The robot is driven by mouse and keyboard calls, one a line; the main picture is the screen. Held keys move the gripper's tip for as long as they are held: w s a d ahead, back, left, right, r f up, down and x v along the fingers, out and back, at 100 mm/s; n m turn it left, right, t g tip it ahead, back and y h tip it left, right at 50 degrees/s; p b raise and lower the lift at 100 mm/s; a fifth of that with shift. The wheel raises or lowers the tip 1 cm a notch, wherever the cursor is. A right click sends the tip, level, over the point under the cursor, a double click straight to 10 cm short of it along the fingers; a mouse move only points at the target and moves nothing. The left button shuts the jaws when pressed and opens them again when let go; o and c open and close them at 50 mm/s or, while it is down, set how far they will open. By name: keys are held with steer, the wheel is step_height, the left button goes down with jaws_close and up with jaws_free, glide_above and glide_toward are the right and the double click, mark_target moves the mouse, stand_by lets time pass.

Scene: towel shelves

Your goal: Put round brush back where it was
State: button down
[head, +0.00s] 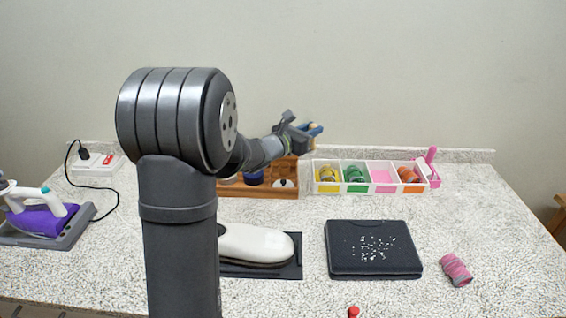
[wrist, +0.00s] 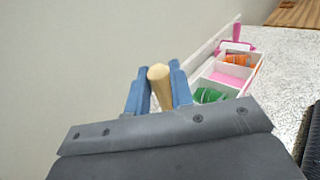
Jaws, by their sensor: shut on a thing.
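My gripper (head: 311,129) is raised above the back of the counter, over the gap between the wooden tray and the divided box. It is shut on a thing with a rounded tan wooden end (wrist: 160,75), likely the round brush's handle. In the wrist view the blue fingers (wrist: 159,92) stand on both sides of it. The rest of the held thing is hidden, so bristles cannot be seen. The wooden tray (head: 262,191) below holds a dark blue thing (head: 254,179) and a white and dark thing (head: 284,184); my arm partly covers it.
A white divided box (head: 345,189) holds coloured items; its pink compartment (head: 382,177) looks empty. A pink upright thing (head: 432,165) stands at its right end. In front are a black pad with white bits (head: 373,265), a white padded form (head: 256,245) and a pink roll (head: 456,270).

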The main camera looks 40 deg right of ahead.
steer(key=w+a+f, duration=0.1)
steer(key=w+f, duration=0.9)
steer(key=shift+w+a, duration=0.2)
steer(key=shift+a, duration=0.05)
steer(key=shift+f, duration=0.25)
steer(key=shift+f, duration=0.5)
steer(key=c, duration=1.3)
jaws_free()
steer(key=shift+o, duration=0.2)
